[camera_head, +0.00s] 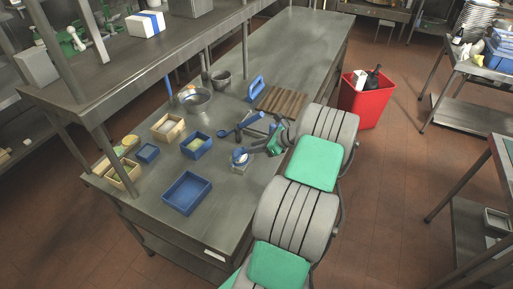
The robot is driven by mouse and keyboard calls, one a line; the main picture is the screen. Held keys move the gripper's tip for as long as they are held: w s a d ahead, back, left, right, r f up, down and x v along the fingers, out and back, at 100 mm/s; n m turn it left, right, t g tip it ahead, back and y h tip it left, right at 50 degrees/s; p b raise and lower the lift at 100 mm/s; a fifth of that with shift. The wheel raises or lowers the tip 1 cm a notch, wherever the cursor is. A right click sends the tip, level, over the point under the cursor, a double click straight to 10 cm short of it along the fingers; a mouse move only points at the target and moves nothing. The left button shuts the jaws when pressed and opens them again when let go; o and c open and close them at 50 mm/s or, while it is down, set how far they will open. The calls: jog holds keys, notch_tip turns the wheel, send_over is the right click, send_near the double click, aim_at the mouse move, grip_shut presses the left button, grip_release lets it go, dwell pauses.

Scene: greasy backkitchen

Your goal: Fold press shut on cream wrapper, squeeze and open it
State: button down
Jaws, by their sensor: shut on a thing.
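The press (240,157) is a small blue and pale device on the steel table, near its right edge. My gripper (255,149) reaches in from the right, low over the table. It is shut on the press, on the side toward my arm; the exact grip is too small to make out. A pale patch shows in the press, but I cannot tell whether it is the cream wrapper. How far the press is folded is also unclear.
A blue tray (187,193), small blue box (196,145) and wooden boxes (168,127) stand left of the press. Behind are a metal bowl (196,101), slatted wooden board (281,101) and blue-handled tool (256,88). A shelf (150,58) overhangs the left. The far table is clear.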

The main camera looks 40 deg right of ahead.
jog(key=shift+w+a+r, duration=0.2)
jog(key=shift+w+r, duration=0.25)
jog(key=shift+w, duration=0.15)
jog(key=shift+w+a+r, duration=0.2)
jog(key=shift+w+r, duration=0.2)
jog(key=shift+w, duration=0.15)
jog(key=shift+w+a+r, duration=0.25)
jog(key=shift+w, duration=0.45)
jog(key=shift+w+a+r, duration=0.2)
jog(key=shift+w+a, duration=0.05)
jog(key=shift+w, duration=0.4)
jog(key=shift+w+a, duration=0.25)
jog(key=shift+w, duration=0.45)
jog(key=shift+w+a, duration=0.25)
jog(key=shift+w, duration=0.45)
